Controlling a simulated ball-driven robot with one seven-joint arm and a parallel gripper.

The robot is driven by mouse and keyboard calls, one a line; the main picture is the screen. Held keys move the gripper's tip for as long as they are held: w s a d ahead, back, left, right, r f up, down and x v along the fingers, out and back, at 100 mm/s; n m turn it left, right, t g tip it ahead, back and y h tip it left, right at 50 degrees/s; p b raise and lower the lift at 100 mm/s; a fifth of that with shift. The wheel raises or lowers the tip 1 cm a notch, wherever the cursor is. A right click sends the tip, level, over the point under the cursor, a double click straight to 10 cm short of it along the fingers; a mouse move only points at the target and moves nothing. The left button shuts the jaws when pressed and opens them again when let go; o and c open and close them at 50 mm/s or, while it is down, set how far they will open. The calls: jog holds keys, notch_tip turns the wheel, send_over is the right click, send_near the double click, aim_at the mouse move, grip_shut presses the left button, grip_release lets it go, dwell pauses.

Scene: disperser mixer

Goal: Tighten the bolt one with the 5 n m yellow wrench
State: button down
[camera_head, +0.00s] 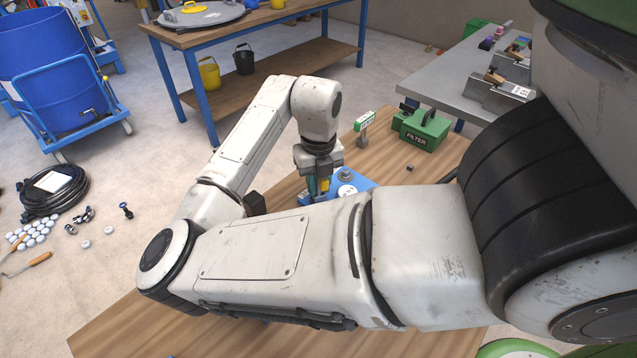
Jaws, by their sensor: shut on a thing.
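My gripper (318,186) points down over the wooden table, at the left side of a blue plate (366,183). It is shut on the yellow wrench (325,184), of which only a small yellow piece shows between the jaws. My forearm hides the lower end of the wrench and the front of the plate. A round grey bolt-like part (347,174) stands on the plate, just right of my gripper. I cannot tell whether this is bolt one, or whether the wrench touches any bolt.
A green FILTER box (422,130), a small green-and-white device (363,122) and a dark nut-like piece (410,167) are on the wooden table (120,325). A grey table (445,80) stands behind right, a blue-framed workbench (290,60) behind. Loose parts and a black hose (52,190) lie on the floor left.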

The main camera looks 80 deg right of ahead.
jog(key=m+b, duration=0.1)
jog(key=m, duration=0.1)
jog(key=m+b, duration=0.1)
jog(key=shift+f+m, duration=0.3)
jog(key=shift+m, duration=0.1)
jog(key=c, duration=0.9)
grip_release()
jog(key=shift+r, duration=0.15)
jog(key=shift+r, duration=0.1)
grip_shut()
jog(key=shift+r+p, duration=0.15)
jog(key=shift+p, duration=0.2)
jog(key=shift+r+p, duration=2.2)
jog(key=shift+r, duration=0.7)
